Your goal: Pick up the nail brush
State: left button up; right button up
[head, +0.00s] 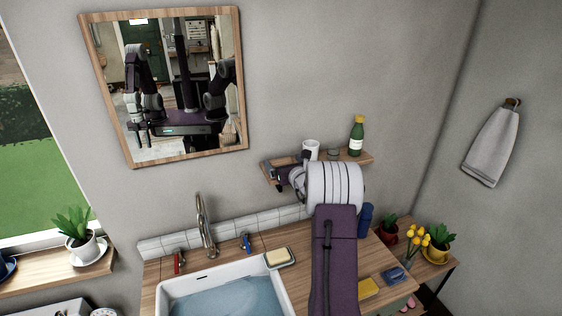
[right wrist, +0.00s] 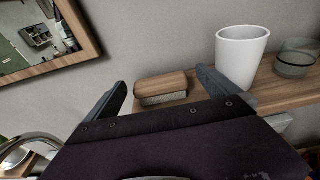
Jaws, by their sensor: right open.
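The nail brush (right wrist: 161,84) has a brown wooden back and pale bristles below. It lies bristles down on the wooden wall shelf (right wrist: 283,94), near its left end, in the right wrist view. My right gripper (right wrist: 160,78) is open, with one finger to each side of the brush in that picture. The brush appears beyond the fingers, and I see no contact. In the head view my right gripper (head: 287,164) is at the left end of the shelf, where the arm partly covers it; I cannot make out the brush clearly there. My left gripper shows only in the mirror.
A white cup (right wrist: 241,57) and a glass jar (right wrist: 296,59) stand right of the brush. A green bottle (head: 357,136) is farther right. A mirror (head: 240,80) hangs at upper left. Below are a tap (head: 205,225) and a filled basin (head: 165,290).

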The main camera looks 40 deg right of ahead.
aim_at(281, 161)
jog(key=p+x, duration=0.1)
jog(key=x, duration=0.2)
jog(key=shift+f, duration=0.2)
jog(key=shift+w+d+p, duration=0.1)
jog(key=shift+w+p, duration=0.85)
jog(key=shift+p, duration=0.15)
jog(key=shift+w, duration=0.15)
jog(key=shift+w+d+f, duration=0.3)
jog(key=shift+w+f, duration=0.1)
jog(key=shift+f, duration=0.05)
jog(key=c, duration=0.9)
jog(key=shift+r, duration=0.1)
jog(key=c, duration=0.4)
pick_arm(q)
jog(key=r, duration=0.3)
jog(key=shift+w+r, duration=0.1)
jog(key=shift+w, duration=0.2)
pick_arm(e)
jog(key=shift+s+r, duration=0.1)
jog(key=shift+s, duration=0.05)
